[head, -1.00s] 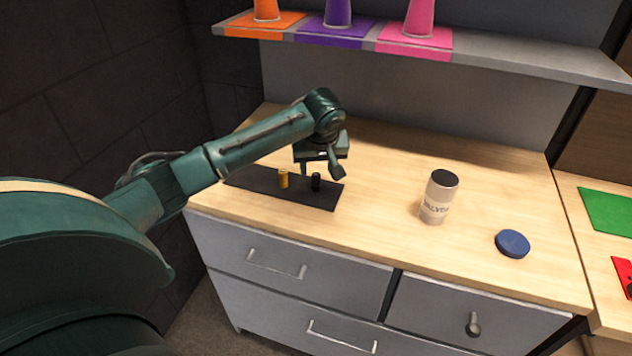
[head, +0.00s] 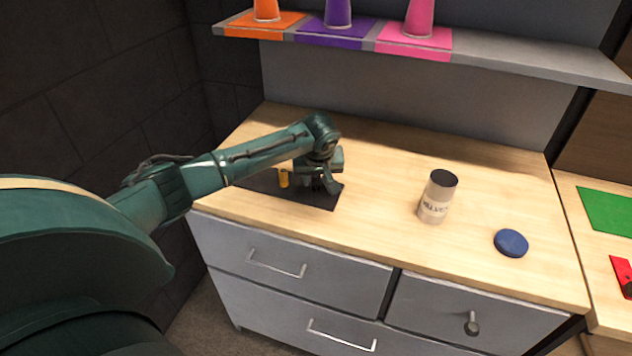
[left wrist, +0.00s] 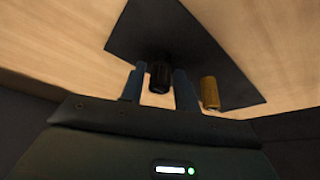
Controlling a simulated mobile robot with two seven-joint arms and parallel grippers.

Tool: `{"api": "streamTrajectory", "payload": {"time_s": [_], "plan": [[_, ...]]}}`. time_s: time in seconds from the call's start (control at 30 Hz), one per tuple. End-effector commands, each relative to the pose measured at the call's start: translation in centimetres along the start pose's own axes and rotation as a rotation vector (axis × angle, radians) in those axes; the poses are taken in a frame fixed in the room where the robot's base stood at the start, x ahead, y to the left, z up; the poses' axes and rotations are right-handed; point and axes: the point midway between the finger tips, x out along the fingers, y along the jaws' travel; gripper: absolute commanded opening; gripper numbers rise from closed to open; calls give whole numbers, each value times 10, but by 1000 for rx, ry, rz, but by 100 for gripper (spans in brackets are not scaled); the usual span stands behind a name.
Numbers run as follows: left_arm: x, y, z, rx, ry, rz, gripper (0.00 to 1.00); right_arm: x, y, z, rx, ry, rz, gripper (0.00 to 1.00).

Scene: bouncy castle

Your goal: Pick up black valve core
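The black valve core (left wrist: 160,78) stands on a dark mat (left wrist: 200,50) in the left wrist view, between the two fingers of my left gripper (left wrist: 160,85). The fingers are apart, with a gap showing on each side of the core. In the head view my left gripper (head: 322,185) is low over the mat (head: 322,201) and mostly hides the black core. A yellow valve core (head: 283,178) stands just left of it in the head view; it also shows right of the fingers in the left wrist view (left wrist: 209,93). My right gripper is not in view.
A "VALVES" canister (head: 436,198) and a round blue lid (head: 511,243) stand on the wooden top to the right. A shelf (head: 500,62) with orange, purple and pink cones is behind. A green sheet (head: 608,210) lies far right.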

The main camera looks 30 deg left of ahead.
Motion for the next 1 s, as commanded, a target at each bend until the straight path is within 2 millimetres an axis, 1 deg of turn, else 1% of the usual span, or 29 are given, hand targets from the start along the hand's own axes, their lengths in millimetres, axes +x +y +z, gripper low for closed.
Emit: {"api": "streamTrajectory", "payload": {"time_s": [0.03,0.07,0.37,0.57,0.67,0.77,1.0], "plan": [[0,0,0,0,0,0,27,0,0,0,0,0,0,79],[0,0,0,0,0,0,25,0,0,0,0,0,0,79],[0,0,0,0,0,0,0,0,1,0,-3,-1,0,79],[0,0,0,0,0,0,0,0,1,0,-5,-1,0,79],[-4,0,-2,0,1,2,0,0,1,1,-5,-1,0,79],[-15,1,-7,-1,2,3,0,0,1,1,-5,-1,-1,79],[-60,1,-26,-2,4,4,0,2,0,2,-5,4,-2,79]]}}
